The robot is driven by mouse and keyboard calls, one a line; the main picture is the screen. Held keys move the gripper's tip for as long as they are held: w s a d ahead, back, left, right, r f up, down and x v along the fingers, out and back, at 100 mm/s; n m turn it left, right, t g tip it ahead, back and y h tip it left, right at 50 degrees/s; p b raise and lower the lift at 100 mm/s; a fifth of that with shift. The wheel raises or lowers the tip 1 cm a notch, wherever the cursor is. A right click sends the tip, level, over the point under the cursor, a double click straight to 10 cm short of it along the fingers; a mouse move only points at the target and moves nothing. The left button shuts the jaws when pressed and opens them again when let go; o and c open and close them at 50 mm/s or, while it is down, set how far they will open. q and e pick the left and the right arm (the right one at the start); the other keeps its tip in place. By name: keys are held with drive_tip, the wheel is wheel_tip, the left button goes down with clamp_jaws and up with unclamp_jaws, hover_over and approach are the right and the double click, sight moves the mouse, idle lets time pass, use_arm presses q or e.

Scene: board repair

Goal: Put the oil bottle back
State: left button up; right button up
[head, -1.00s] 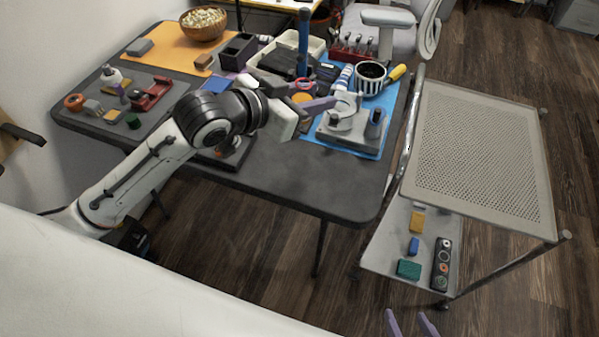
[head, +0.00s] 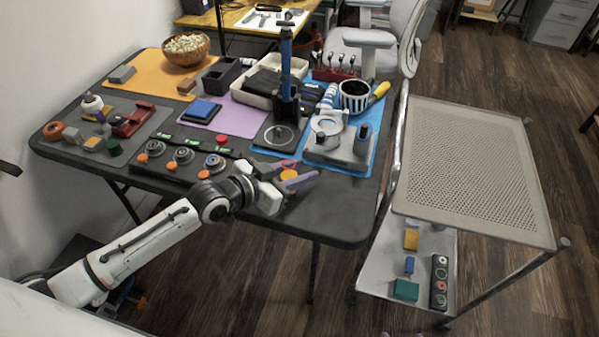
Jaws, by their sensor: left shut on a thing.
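My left gripper (head: 283,179), with purple fingers, is over the table's front edge, right of the dial panel. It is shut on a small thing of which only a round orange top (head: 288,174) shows. I cannot tell for sure whether this is the oil bottle, as the fingers hide the rest. A small white bottle (head: 92,104) stands upright on the grey mat at the table's left end. Only the purple tips of my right gripper (head: 402,335) show at the bottom edge, too little to judge.
A cart (head: 470,165) with an empty perforated top stands right.

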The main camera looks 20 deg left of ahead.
use_arm(q)
drive_tip(key=shift+f, duration=0.2)
drive_tip(key=o, duration=1.1)
drive_tip(key=shift+r, duration=0.2)
drive_tip(key=p+v, duration=0.1)
drive_tip(key=v, duration=1.1)
